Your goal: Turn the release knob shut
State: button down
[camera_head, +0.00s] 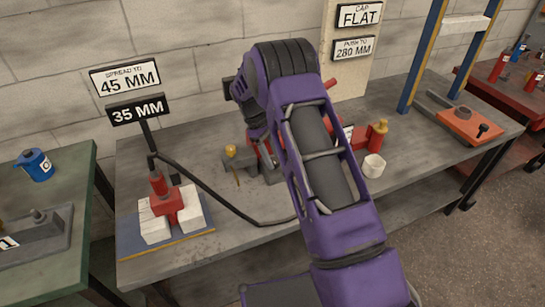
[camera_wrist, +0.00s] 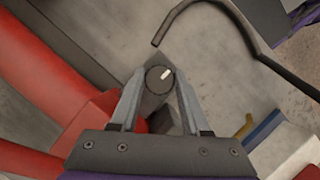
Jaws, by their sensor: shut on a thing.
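The release knob (camera_wrist: 158,80) is a small dark round knob with a white mark on its face, seen in the wrist view. My gripper (camera_wrist: 160,88) has one finger on each side of it and is shut on it. The white mark points toward the upper right. In the head view my purple arm hides the fingertips and the knob. Part of the grey pump body (camera_head: 240,160) and some red parts show beside my arm there.
A red spreader (camera_head: 166,200) stands between white blocks on a blue mat at the bench's left. A black hose (camera_head: 215,197) runs from there toward my arm. A 35 MM display (camera_head: 137,109) hangs above.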

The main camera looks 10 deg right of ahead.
jog(key=shift+c, duration=1.9)
grip_release()
jog(key=shift+r, duration=0.1)
jog(key=p+v, duration=0.1)
jog(key=v, duration=1.6)
jog(key=shift+w+p, duration=0.15)
jog(key=shift+p, duration=0.2)
jog(key=shift+r, duration=0.1)
jog(key=shift+a, duration=0.1)
